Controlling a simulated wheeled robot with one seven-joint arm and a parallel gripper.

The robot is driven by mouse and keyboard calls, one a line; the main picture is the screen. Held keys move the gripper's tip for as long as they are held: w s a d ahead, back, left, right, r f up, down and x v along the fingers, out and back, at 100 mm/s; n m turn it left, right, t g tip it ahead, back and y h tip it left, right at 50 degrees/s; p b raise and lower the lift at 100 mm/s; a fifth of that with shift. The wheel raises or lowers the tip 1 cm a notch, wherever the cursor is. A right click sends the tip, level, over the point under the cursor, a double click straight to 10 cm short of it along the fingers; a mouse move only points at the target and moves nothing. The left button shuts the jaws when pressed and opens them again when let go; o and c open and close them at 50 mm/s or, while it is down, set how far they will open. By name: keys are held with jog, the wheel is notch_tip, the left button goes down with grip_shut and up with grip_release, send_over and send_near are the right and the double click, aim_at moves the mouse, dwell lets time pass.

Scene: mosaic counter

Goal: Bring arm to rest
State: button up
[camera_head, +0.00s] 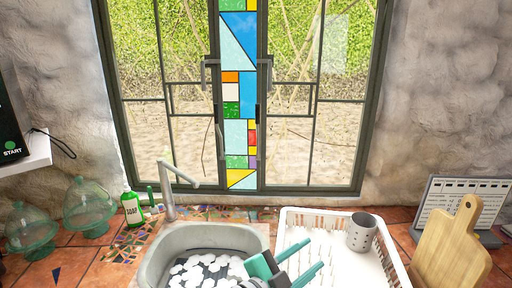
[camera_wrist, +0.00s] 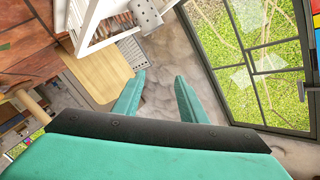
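My gripper (camera_head: 302,262) is teal and dark grey. In the head view it shows at the bottom middle, over the gap between the sink and the white dish rack, pointing up and right. In the wrist view my gripper (camera_wrist: 158,92) has its two fingers apart with nothing between them. The wall shows behind the gap. No held object shows in either view.
The grey sink (camera_head: 166,243) holds white foam-like pieces. The white dish rack (camera_head: 290,214) holds a perforated grey cup (camera_head: 361,232). A wooden board (camera_head: 450,250), a green soap bottle (camera_head: 132,208), a faucet (camera_head: 168,190) and glass domes (camera_head: 88,206) stand around.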

jog(key=s+a+f+n+t+y, duration=0.3)
jog(key=s+f+n+y, duration=0.25)
jog(key=f+n, duration=0.45)
jog(key=s+a+f+n+t+y, duration=0.25)
jog(key=s+f+n+y, duration=0.3)
jog(key=f+n, duration=0.45)
jog(key=s+a+f, duration=0.2)
jog(key=s, duration=0.6)
jog(key=s+a+f+m+g+y, duration=0.1)
jog(key=s+a+f, duration=0.1)
jog(key=s, duration=0.6)
jog(key=s+a+f+m, duration=0.1)
jog(key=s+a+f, duration=0.1)
jog(key=s, duration=0.6)
jog(key=shift+s+f+y, duration=0.4)
jog(key=shift+f, duration=0.4)
